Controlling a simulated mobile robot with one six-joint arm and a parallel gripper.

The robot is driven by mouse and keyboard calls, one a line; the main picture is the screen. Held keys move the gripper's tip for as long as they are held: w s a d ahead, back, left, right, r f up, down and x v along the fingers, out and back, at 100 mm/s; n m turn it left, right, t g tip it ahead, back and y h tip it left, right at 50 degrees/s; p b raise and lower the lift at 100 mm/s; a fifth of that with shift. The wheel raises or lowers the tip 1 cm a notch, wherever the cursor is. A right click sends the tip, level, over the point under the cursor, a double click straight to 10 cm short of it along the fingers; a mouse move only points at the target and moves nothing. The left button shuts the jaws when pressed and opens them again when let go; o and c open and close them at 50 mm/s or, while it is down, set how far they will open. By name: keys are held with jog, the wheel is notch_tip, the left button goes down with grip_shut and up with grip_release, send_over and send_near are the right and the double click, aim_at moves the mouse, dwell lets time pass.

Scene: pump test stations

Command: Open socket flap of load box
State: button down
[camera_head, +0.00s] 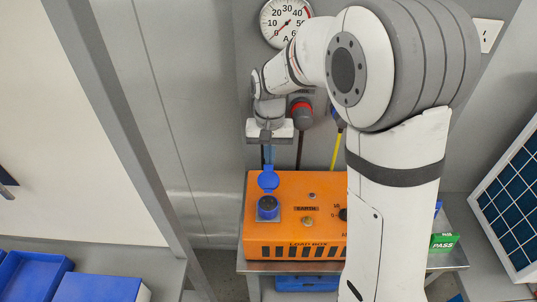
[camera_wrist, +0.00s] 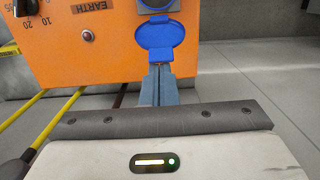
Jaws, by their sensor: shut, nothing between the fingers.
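The orange load box (camera_head: 258,232) stands on a grey metal shelf, and its top also shows in the wrist view (camera_wrist: 70,60). The blue round socket (camera_head: 267,208) is on its left part, with the dark contact face uncovered. The blue socket flap (camera_head: 268,179) stands open on the socket's far side; it also shows in the wrist view (camera_wrist: 160,37). My gripper (camera_head: 268,160) is shut and empty just beyond the flap. In the wrist view my fingertips (camera_wrist: 159,70) lie at the flap's edge; I cannot tell whether they touch. My arm hides the box's right part.
A round gauge (camera_head: 286,20) is on the back wall. A red-and-grey part (camera_head: 301,112) and a yellow rod (camera_head: 336,151) are behind the box. A green PASS block (camera_head: 443,242) sits on the right, and blue bins (camera_head: 35,275) at lower left. A grey post (camera_head: 120,120) stands left.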

jog(key=shift+s+r+t+b, duration=0.25)
jog(key=shift+s+t+b, duration=0.05)
jog(key=shift+s+b, duration=0.25)
jog(key=shift+s+r+t+b, duration=0.2)
jog(key=shift+s+t+b, duration=0.1)
jog(key=shift+s+b, duration=0.15)
jog(key=shift+r, duration=0.1)
